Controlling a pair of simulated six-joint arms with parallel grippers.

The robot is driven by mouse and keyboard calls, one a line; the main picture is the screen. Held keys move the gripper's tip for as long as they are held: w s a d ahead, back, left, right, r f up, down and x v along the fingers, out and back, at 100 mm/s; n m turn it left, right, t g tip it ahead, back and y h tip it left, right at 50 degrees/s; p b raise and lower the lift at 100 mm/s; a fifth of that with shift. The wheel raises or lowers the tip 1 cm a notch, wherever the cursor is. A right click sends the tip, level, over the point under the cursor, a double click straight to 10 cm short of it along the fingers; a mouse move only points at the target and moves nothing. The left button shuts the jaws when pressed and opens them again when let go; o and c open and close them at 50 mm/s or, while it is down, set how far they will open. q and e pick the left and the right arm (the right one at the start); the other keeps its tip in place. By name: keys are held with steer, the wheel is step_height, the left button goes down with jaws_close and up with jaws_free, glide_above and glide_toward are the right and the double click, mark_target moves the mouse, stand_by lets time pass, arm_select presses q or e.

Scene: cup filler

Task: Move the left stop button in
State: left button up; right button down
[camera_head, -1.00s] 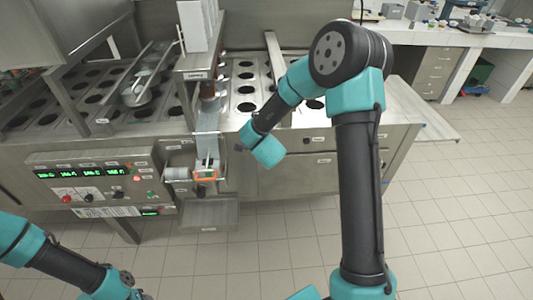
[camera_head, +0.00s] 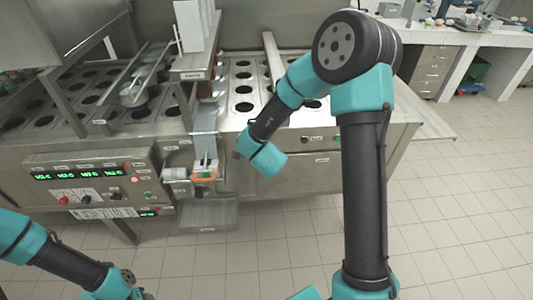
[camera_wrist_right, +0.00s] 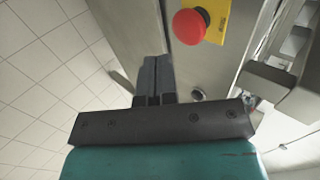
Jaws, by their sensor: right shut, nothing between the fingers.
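A red mushroom-shaped stop button (camera_wrist_right: 189,26) on a yellow plate (camera_wrist_right: 218,20) sits on a metal housing at the top of the right wrist view. My right gripper (camera_wrist_right: 155,68) is shut and empty. Its dark fingertips point toward the housing, below and left of the button in the picture, and look apart from the button. In the head view my right wrist hangs in front of the machine, and the gripper's fingers do not show clearly. My left arm is at the lower left, with its gripper out of view.
The machine's control panel (camera_head: 95,163) has green displays and several small knobs. A small orange-framed device (camera_head: 203,177) and a metal tray (camera_head: 208,213) stick out from the machine's front. The tiled floor (camera_head: 460,200) to the right is clear.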

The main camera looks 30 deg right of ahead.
steer(key=v, duration=0.8)
steer(key=shift+s+a, duration=0.1)
steer(key=shift+a, duration=0.05)
steer(key=s+a+f+n+g+y, duration=0.2)
steer(key=s+f+n, duration=0.3)
steer(key=f+n, duration=0.2)
steer(key=s+a+f+n+g+y, duration=0.2)
steer(key=s+f+n+g+y, duration=0.1)
steer(key=f+n, duration=0.4)
steer(key=s+a+f+n+g+y, duration=0.2)
steer(key=s+f+n, duration=0.4)
steer(key=f, duration=0.6)
steer(key=shift+s+f+n+g, duration=0.25)
steer(key=shift+s+n+g, duration=0.1)
steer(key=shift+n+g, duration=0.05)
